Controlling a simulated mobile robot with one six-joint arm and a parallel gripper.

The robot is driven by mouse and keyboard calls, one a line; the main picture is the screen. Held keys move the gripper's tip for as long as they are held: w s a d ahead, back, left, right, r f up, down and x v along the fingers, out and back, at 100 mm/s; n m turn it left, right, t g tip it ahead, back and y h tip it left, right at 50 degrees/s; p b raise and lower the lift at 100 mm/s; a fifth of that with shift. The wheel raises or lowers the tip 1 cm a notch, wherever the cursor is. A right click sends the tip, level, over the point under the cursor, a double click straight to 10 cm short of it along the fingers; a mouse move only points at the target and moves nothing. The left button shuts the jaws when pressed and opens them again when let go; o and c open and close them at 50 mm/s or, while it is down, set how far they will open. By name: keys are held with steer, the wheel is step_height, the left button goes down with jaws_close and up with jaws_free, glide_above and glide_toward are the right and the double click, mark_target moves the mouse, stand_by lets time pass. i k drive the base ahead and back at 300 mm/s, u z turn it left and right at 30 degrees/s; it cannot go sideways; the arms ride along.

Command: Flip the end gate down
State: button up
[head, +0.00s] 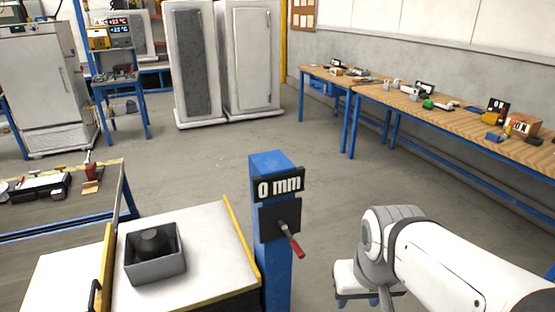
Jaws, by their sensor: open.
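A white-topped table (205,235) at the lower left has a yellow upright strip (106,262) across its left part. A black handle (94,295) shows beside this strip, cut by the bottom edge. This strip may be the end gate; I cannot tell for certain. Another yellow strip (240,236) runs along the table's right edge. My gripper (357,301) hangs at the bottom, right of the blue post and apart from the table. Its blue-tipped fingers are open, and nothing shows between them.
A grey open box (155,268) holds a dark round part. Another bench (50,215) is at left. Floor behind is clear.

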mark_target(102, 303)
steer(key=u, duration=1.6)
steer(key=i, duration=1.2)
steer(key=z, duration=0.2)
